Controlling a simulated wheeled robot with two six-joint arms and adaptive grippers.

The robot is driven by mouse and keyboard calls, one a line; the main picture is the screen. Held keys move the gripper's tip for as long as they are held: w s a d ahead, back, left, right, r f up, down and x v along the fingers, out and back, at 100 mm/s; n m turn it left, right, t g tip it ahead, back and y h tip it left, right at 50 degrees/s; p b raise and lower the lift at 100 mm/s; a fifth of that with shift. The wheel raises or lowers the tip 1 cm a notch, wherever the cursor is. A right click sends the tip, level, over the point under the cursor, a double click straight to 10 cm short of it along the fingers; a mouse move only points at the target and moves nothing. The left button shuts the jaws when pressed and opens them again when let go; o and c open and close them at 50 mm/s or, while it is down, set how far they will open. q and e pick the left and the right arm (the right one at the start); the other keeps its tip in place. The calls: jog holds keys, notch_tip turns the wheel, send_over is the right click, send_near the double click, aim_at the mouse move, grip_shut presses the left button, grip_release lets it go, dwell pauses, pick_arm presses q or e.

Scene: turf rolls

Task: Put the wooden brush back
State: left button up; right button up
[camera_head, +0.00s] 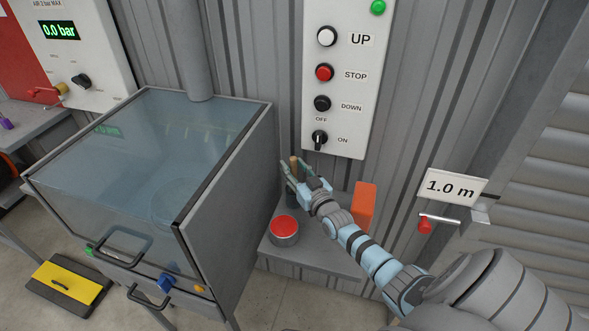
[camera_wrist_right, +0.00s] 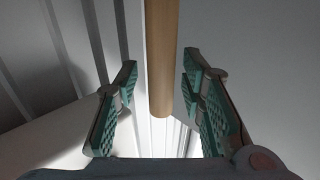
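The wooden brush shows as a light brown handle (camera_head: 294,167) standing upright near the wall, above the back of a small grey shelf (camera_head: 315,260). In the right wrist view the round handle (camera_wrist_right: 161,60) comes down from the top edge, and its blunt end is visible. My right gripper (camera_head: 294,177) is at the handle. In the wrist view its two green-padded fingers (camera_wrist_right: 158,90) are apart, one on each side of the handle, with gaps showing. The brush's lower part is hidden by the gripper. My left gripper is in neither view.
A tin with a red top (camera_head: 284,226) stands at the shelf's front left, and an orange block (camera_head: 364,206) stands at its right. A glass-topped cabinet (camera_head: 238,190) is close on the left. A button panel (camera_head: 335,130) hangs above. A red-handled lever (camera_head: 425,224) is right.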

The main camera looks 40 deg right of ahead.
jog(key=shift+s+a+r+p, duration=0.1)
jog(key=shift+s+a+p, duration=0.05)
jog(key=shift+s+p, duration=0.25)
jog(key=s+a+p, duration=0.2)
jog(key=s+p, duration=0.2)
jog(key=s, duration=0.7)
